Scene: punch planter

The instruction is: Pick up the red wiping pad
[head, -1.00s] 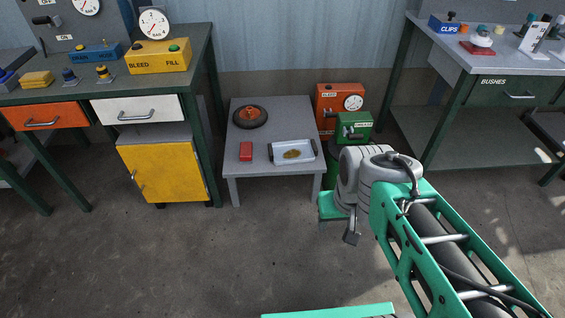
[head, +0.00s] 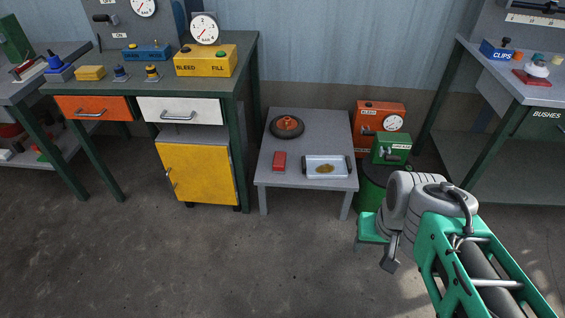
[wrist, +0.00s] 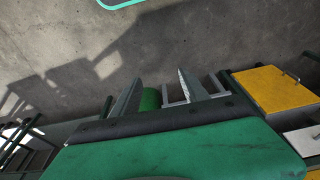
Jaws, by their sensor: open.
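The red wiping pad (head: 279,161) lies flat on the low grey table (head: 265,180), left of a white tray (head: 311,173) with a yellow-brown patch in it. My gripper is at the end of my arm, in front and to the right of the table in the head view, well apart from the pad. In the wrist view my gripper (wrist: 158,88) has its two fingers spread with nothing held between them. The pad cannot be made out in the wrist view.
A dark round part with an orange hub (head: 287,126) sits behind the pad. Orange (head: 368,112) and green (head: 391,149) boxes stand right of the table. A workbench with a yellow cabinet (head: 198,172) is at left. The floor in front is clear.

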